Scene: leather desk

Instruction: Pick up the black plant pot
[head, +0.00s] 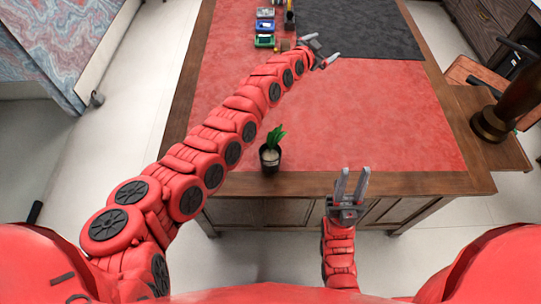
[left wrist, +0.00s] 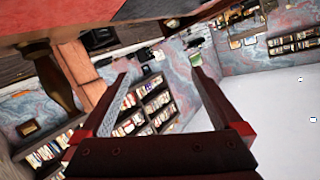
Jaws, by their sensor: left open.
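The black plant pot (head: 270,163) stands upright near the front edge of the desk, with a small green plant in it. My left arm passes to the left of it and reaches beyond it. My left gripper (head: 321,49) is far behind the pot, over the back of the desk, open and empty. In the left wrist view, its two fingers (left wrist: 160,70) are spread apart, and the pot is not in that view. My right gripper (head: 352,178) is open and empty at the front edge, to the right of the pot and apart from it.
The desk has a red leather top (head: 370,120) with a dark grey mat (head: 370,25) at the back. Several small coloured containers (head: 264,27) stand at the back left. A dark bronze vase-like object (head: 495,120) is at the right. The red area right of the pot is clear.

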